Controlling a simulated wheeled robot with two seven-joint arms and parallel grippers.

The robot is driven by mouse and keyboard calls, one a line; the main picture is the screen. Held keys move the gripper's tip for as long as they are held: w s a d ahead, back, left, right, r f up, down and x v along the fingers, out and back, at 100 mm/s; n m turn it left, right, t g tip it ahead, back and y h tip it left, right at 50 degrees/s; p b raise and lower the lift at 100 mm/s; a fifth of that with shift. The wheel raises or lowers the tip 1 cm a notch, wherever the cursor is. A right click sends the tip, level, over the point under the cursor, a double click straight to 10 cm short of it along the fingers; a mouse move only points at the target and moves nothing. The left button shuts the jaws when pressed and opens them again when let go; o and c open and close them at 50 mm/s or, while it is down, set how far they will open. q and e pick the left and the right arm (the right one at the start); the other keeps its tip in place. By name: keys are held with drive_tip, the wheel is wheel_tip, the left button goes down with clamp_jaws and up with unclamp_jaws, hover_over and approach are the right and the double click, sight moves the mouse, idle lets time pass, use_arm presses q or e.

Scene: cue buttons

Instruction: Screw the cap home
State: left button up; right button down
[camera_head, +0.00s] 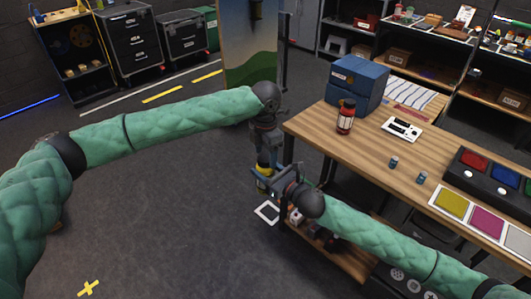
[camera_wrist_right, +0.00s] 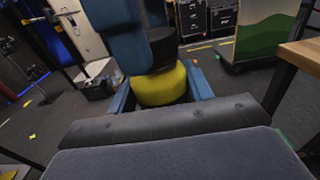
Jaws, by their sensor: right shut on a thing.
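A yellow round body (camera_wrist_right: 160,88) sits between the blue fingers of my right gripper (camera_wrist_right: 161,98), which is shut on it. In the head view my right gripper (camera_head: 264,180) is just left of the table, low beside its near corner. A black piece (camera_wrist_right: 163,48), which looks like the cap, stands directly above the yellow body; I cannot tell whether it is seated. My left gripper (camera_head: 267,138) points down from above, and its blue finger (camera_wrist_right: 116,40) is beside the black piece. Whether the left fingers grip it is hidden.
The wooden table (camera_head: 310,122) on the right holds a blue box (camera_head: 355,82), a red-labelled bottle (camera_head: 346,116), two small blue-grey pieces (camera_head: 394,162), a button panel (camera_head: 490,172) and coloured squares (camera_head: 453,201). Open floor lies at left. A painted panel (camera_head: 249,50) stands behind.

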use_arm(q)
drive_tip(key=shift+s+r, duration=0.1)
drive_tip(key=shift+r, duration=2.15)
drive_tip(key=shift+c, duration=0.4)
